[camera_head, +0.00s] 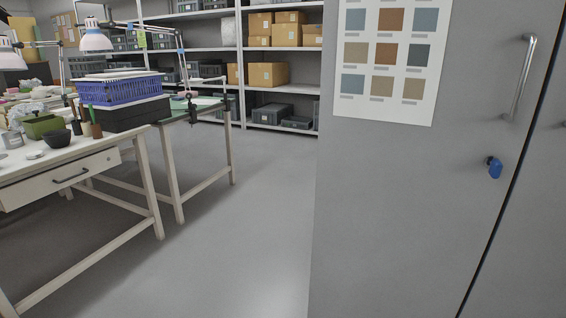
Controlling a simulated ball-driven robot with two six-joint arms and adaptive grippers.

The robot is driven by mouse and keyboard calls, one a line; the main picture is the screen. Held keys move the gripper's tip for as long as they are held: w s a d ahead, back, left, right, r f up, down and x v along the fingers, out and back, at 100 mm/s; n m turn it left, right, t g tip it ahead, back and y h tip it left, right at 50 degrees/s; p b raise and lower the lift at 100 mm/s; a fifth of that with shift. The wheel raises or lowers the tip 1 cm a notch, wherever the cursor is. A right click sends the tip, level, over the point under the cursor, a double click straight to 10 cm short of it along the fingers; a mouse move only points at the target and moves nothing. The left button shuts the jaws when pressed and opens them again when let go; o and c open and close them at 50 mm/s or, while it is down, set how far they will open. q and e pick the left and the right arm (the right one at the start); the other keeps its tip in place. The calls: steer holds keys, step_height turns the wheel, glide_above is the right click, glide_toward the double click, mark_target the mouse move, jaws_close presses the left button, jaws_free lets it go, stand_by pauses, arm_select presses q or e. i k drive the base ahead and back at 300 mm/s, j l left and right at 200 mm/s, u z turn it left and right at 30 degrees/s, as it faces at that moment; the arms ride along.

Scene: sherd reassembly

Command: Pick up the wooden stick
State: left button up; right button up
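I cannot make out a wooden stick for certain in the head view. Some thin upright items (91,122) stand at the right end of the white worktable (60,161), beside a dark bowl (56,138). They are too small to tell what they are. Neither of my grippers shows in the view.
A grey cabinet (400,220) with a metal handle, a blue-tagged key (494,168) and a colour chart fills the right side. A blue basket (120,90) sits on dark boxes. Shelves with cartons (268,74) stand behind. The grey floor (235,240) between worktable and cabinet is clear.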

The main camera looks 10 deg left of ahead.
mark_target(80, 105)
steer(key=i+j+u, duration=0.15)
steer(key=i+u, duration=0.8)
steer(key=i+l+u, duration=0.15)
steer(key=i+u, duration=0.3)
steer(key=i+j+u, duration=0.15)
steer(key=i, duration=0.35)
steer(key=i+j+u, duration=0.2)
steer(key=i, duration=0.3)
steer(key=i+j+z, duration=0.15)
steer(key=i+j, duration=0.35)
